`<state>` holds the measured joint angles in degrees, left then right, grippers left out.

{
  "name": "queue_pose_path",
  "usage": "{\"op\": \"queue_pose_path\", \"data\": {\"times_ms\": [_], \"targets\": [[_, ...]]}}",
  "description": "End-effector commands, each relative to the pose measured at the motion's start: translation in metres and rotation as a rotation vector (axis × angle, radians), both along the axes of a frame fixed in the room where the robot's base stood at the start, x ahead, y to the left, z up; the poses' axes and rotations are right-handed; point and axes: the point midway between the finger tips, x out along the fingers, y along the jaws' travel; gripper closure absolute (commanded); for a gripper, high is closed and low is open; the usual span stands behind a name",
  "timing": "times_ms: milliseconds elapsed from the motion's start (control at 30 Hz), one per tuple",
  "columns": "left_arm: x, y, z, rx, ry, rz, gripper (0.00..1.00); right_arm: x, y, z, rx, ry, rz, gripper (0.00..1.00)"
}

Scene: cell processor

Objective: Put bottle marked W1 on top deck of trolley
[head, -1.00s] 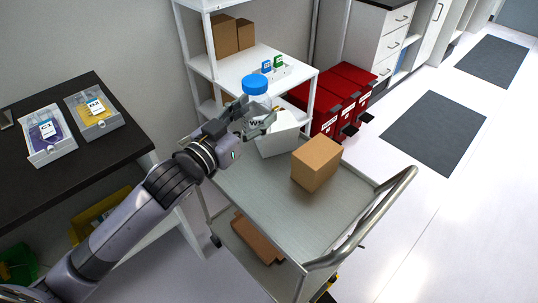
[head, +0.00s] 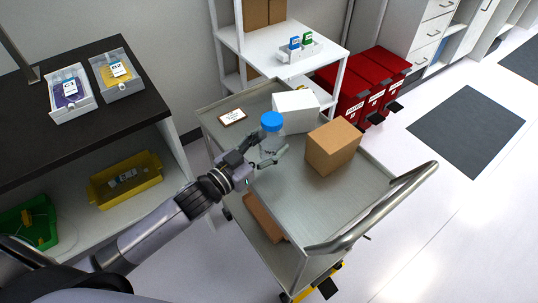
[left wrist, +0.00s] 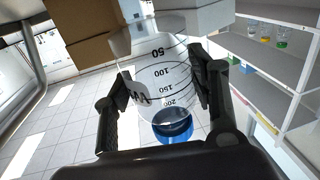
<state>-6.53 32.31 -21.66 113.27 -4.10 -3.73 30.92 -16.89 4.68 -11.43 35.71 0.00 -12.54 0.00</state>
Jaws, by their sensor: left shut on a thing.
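The bottle (head: 271,142) is clear with a blue cap and stands upright over the top deck of the trolley (head: 240,206), in front of the white box. In the left wrist view the bottle (left wrist: 165,82) shows volume marks and a label with a W; the rest of the label is cut off. My left gripper (head: 270,157) is shut on the bottle, with a finger on each side of it. I cannot tell whether the bottle's base touches the deck. My right gripper is not in view.
A white box (head: 295,110) and a cardboard box (head: 333,147) stand on the top deck, behind and right of the bottle. A small sign (head: 232,117) lies at the back left. Bare deck lies to the front. The trolley handle (head: 385,213) is at right.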

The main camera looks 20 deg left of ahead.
Motion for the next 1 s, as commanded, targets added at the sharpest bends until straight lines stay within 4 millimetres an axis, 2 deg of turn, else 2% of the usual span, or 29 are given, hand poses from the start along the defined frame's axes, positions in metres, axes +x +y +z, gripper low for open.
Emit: {"op": "queue_pose_path", "data": {"times_ms": [300, 733, 767, 1000], "targets": [[0.000, 0.000, -0.041, 0.000, 0.001, 0.001, 0.97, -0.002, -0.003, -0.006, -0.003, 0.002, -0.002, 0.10], [0.000, 0.000, -0.048, 0.000, -0.001, 0.000, 0.97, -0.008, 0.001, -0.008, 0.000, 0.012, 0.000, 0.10], [0.000, 0.000, -0.048, 0.000, 0.000, 0.000, 0.47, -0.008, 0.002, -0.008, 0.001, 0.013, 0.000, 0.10], [0.000, 0.000, -0.047, 0.000, 0.000, 0.000, 0.31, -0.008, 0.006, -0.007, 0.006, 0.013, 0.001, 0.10]]}}
